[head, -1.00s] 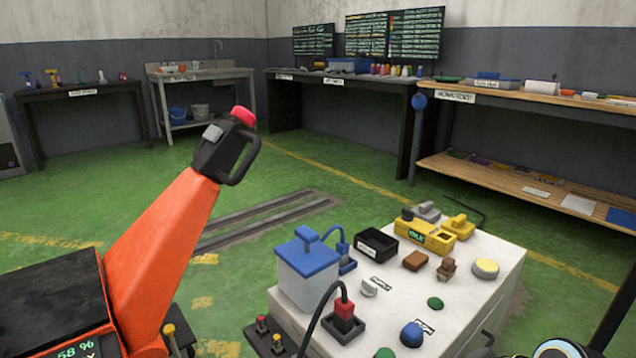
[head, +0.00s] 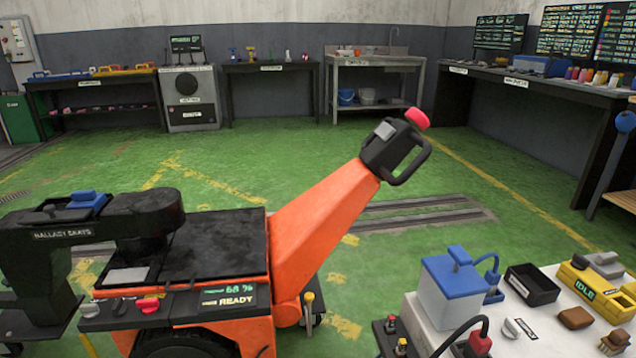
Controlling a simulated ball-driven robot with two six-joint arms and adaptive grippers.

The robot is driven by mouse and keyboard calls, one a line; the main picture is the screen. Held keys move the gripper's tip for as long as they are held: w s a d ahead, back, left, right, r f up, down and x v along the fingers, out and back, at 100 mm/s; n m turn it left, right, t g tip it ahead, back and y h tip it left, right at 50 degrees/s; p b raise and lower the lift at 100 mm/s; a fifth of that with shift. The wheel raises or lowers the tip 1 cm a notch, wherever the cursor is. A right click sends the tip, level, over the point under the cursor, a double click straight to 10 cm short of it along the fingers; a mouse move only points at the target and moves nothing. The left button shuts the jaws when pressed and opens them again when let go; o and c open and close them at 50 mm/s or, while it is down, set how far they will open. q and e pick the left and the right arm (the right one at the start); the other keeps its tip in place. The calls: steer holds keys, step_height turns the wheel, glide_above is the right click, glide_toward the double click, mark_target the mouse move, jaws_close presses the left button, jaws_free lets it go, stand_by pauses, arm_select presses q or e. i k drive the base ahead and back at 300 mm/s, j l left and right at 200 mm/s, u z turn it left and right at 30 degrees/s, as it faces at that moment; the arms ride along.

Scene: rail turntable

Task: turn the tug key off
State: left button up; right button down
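The tug (head: 320,230) is an orange and black vehicle in the left and middle of the head view, with a tilted orange tiller arm and a black handle (head: 390,150) with a red button (head: 417,118). Its front display (head: 228,296) is lit and reads READY. Left of the display is a dark control ledge (head: 125,316) with a small grey knob (head: 88,309) and a red control (head: 148,305). Which of these small parts is the key is too small to tell. Neither of my grippers is in view.
A white-topped cart (head: 560,325) at the lower right holds a blue-lidded box (head: 452,285), a black tray (head: 532,284) and a yellow device (head: 590,287). A black trolley marked BALLAST (head: 60,235) adjoins the tug's left. Green floor is open behind the tug.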

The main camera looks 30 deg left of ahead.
mark_target(90, 311)
steer(key=u, duration=1.7)
steer(key=i+u, duration=0.3)
steer(key=i, duration=0.25)
steer(key=i+l+u, duration=0.15)
steer(key=i+u, duration=0.15)
steer(key=i, duration=0.3)
